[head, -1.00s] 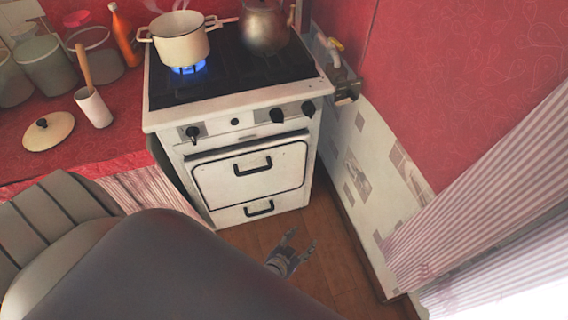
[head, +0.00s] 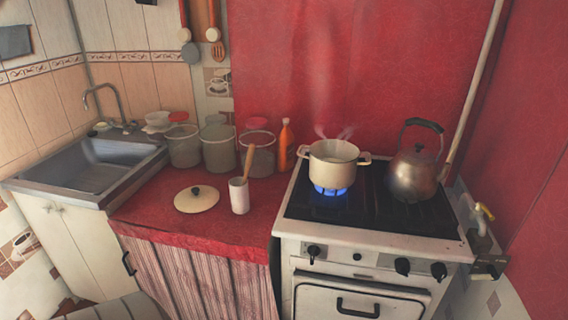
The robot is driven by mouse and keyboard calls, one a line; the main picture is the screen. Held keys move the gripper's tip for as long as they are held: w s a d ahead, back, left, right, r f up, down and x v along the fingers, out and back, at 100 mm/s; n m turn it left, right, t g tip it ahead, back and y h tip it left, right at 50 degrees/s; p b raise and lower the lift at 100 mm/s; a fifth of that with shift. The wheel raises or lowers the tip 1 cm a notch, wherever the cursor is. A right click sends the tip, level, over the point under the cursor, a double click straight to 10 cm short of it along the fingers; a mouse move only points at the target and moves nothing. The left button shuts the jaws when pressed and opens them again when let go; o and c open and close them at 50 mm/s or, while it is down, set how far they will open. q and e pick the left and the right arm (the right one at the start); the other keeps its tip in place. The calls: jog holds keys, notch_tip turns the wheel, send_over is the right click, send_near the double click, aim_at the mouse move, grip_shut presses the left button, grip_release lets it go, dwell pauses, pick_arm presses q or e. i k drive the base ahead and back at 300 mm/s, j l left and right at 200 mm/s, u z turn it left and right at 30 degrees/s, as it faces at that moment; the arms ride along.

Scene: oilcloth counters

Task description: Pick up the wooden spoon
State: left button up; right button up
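A wooden handle (head: 249,162), likely the wooden spoon's, sticks up out of a white cup (head: 239,196) on the red counter, left of the stove. It leans slightly to the right, and its lower end is hidden inside the cup. Neither of my grippers is in the head view now.
A cream lid (head: 197,199) lies left of the cup. Glass jars (head: 219,146) and an orange bottle (head: 285,147) stand behind. A steaming pot (head: 333,165) sits over a lit blue flame (head: 331,190) on the stove, beside a kettle (head: 414,174). A sink (head: 92,170) is far left.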

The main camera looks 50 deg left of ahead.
aim_at(251, 151)
jog(key=u, duration=1.15)
jog(key=k+j, duration=0.05)
